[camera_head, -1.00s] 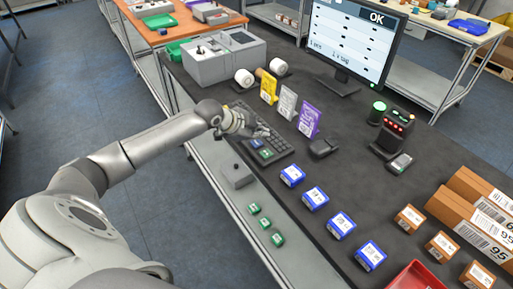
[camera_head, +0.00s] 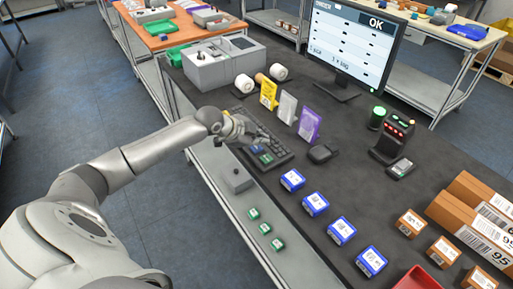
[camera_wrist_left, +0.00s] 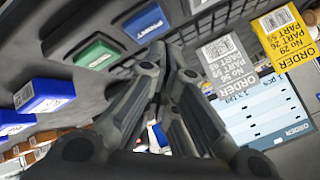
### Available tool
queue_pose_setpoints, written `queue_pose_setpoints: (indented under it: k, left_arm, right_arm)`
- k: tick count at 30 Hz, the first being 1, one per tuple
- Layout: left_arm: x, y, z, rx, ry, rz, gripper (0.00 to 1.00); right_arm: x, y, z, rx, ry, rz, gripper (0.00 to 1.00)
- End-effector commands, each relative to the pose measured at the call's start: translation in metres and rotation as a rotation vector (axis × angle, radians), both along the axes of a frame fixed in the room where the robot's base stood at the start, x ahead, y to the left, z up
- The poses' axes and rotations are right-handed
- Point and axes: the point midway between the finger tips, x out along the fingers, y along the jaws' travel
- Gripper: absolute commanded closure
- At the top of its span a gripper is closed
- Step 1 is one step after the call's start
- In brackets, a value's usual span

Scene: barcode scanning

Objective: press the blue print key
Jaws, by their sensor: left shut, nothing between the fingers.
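The blue print key (camera_head: 257,149) sits on the near-left part of the dark keyboard (camera_head: 282,157), beside a green key (camera_head: 266,159). In the left wrist view the blue key (camera_wrist_left: 146,22) is at the top, with the green key (camera_wrist_left: 97,53) to its left. My left gripper (camera_head: 264,137) is shut and empty over the keyboard, close to the blue key. In the wrist view its fingertips (camera_wrist_left: 163,58) point up the picture, just below the blue key. Contact with the key cannot be told. My right gripper is not in view.
Yellow, grey and purple order cards (camera_head: 288,107) stand behind the keyboard. A monitor (camera_head: 352,45) reading OK is at the back. Several blue boxes (camera_head: 316,204) stand in a row to the right. A grey box (camera_head: 236,180) and green pieces (camera_head: 265,228) lie in front.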

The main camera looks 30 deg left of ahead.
Motion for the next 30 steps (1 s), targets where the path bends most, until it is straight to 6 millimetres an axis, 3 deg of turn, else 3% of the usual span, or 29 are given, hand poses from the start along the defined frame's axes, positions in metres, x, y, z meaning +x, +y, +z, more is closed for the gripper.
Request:
queue_pose_setpoints:
  k: [30]
  left_arm:
    - [-0.0002,-0.0001,-0.0083,0.0,0.0,0.0,1.0]
  right_arm:
    - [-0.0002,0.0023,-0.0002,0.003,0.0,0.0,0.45]
